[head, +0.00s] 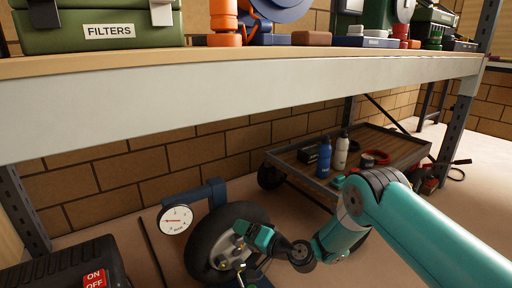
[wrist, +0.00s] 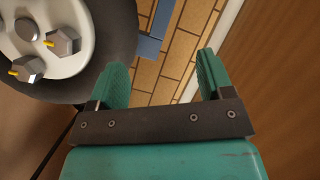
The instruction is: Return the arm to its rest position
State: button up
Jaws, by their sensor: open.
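My teal arm reaches in from the lower right in the head view, below the shelf. My gripper (head: 246,248) is in front of the wheel (head: 201,248), close to its pale hub. In the wrist view my gripper (wrist: 163,62) has its two teal fingers wide apart, with nothing between them. The wheel (wrist: 118,50) is at the upper left there, its hub carrying several grey nuts with yellow pointers. Whether a finger touches the wheel cannot be told.
A shelf edge (head: 240,95) crosses above my arm, holding a green FILTERS case (head: 105,32) and tools. A cart (head: 405,150) with bottles stands behind. A blue stand with a dial gauge (head: 176,220) is beside the wheel. An ON/OFF box (head: 60,265) is lower left.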

jog(key=s+d+r+n+g+h, duration=0.1)
jog(key=s+r+n+g, duration=0.1)
jog(key=s+r, duration=0.35)
jog(key=s+d+r+n+g+h, duration=0.1)
jog(key=s+r+n+g, duration=0.2)
jog(key=r, duration=0.6)
jog(key=s+d+r+n+g+h, duration=0.1)
jog(key=s+r+n+g, duration=0.1)
jog(key=s+r, duration=0.35)
jog(key=s+d+r+n+g+h, duration=0.1)
jog(key=s+d+r+h, duration=0.25)
jog(key=s+d, duration=0.6)
jog(key=s+d+r+g+h, duration=0.2)
jog(key=s+d+r+h, duration=0.3)
jog(key=s, duration=0.8)
notch_tip(320, 180, up, 36)
jog(key=w+y+p, duration=0.1)
jog(key=p, duration=3.7)
jog(key=shift+y, duration=0.35)
jog(key=shift+d, duration=0.1)
jog(key=shift+c, duration=0.5)
